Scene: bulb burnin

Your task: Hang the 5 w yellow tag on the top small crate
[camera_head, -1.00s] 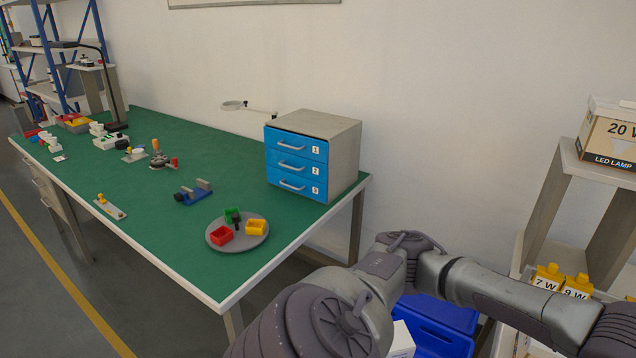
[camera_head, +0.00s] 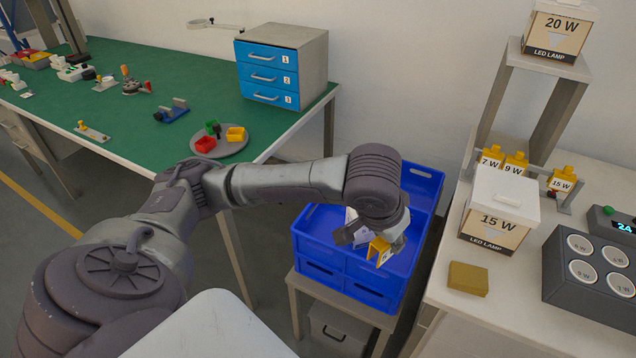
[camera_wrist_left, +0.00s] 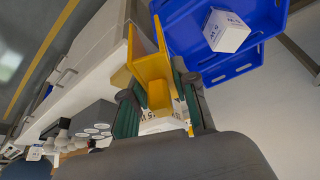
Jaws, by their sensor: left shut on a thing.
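My left gripper (camera_head: 372,236) comes in from the left and is shut on a yellow tag (camera_head: 380,250), held over the front of the blue crates. In the left wrist view the yellow tag (camera_wrist_left: 148,62) is between the fingertips (camera_wrist_left: 156,108). Its printed label is mostly hidden. The top small crate (camera_head: 325,262) is blue, on top of a stack on a low stand. A white printed box (camera_wrist_left: 226,31) lies in a blue crate (camera_wrist_left: 183,25) in the wrist view. My forearm and gripper hide part of the crate in the head view. My right gripper is not in view.
At the right, a white bench (camera_head: 450,312) holds a 15 W lamp box (camera_head: 500,212), a yellow-brown block (camera_head: 468,278), a grey socket unit (camera_head: 592,275) and a rail with yellow tags (camera_head: 561,180). The green table (camera_head: 190,62) stands at the left.

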